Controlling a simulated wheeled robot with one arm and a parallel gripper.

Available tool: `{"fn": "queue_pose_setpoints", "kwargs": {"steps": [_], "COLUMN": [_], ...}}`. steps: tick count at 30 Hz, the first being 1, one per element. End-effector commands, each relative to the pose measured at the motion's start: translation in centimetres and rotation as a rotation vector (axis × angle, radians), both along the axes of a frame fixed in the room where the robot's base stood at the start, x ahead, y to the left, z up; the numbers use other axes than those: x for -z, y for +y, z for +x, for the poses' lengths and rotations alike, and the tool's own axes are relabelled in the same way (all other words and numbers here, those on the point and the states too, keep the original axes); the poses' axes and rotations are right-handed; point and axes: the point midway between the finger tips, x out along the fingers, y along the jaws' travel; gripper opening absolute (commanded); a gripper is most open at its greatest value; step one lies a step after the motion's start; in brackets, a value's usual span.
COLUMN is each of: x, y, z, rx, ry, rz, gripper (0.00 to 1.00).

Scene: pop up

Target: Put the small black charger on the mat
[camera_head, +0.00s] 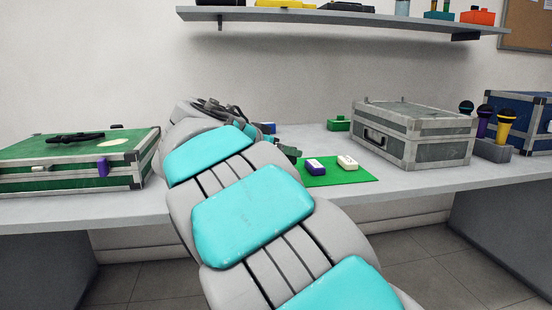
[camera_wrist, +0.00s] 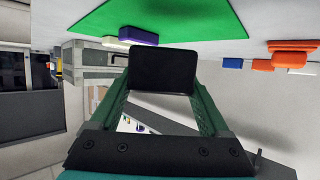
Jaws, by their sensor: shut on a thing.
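The small black charger (camera_wrist: 163,68) is between the green fingers of my gripper (camera_wrist: 163,84) in the wrist view, and the gripper is shut on it. The green mat (camera_head: 354,177) lies on the counter, right of my arm in the head view. It also shows at the top of the wrist view (camera_wrist: 190,17), beyond the charger. The charger appears apart from the mat, but its exact height cannot be told. In the head view my arm hides the charger and most of the gripper; only dark green parts show by the mat's left edge.
On the mat stand a purple-and-white box (camera_head: 315,167) and a white-topped box (camera_head: 347,162). A green box (camera_head: 339,124) is behind. A grey case (camera_head: 415,133) and microphones (camera_head: 505,125) stand right; a green case (camera_head: 75,162) stands left. The mat's front right is bare. A shelf (camera_head: 340,17) hangs above.

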Motion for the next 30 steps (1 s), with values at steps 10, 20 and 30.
{"fn": "queue_pose_setpoints", "kwargs": {"steps": [10,20,30], "x": [0.4,0.8,3.8], "y": [1.7,2.1,2.0], "z": [4.3,5.4,5.4], "rx": [0.000,0.000,0.000], "ry": [0.000,0.001,0.001], "rz": [-0.001,-0.002,-0.002], "gripper": [0.10,0.10,0.10]}}
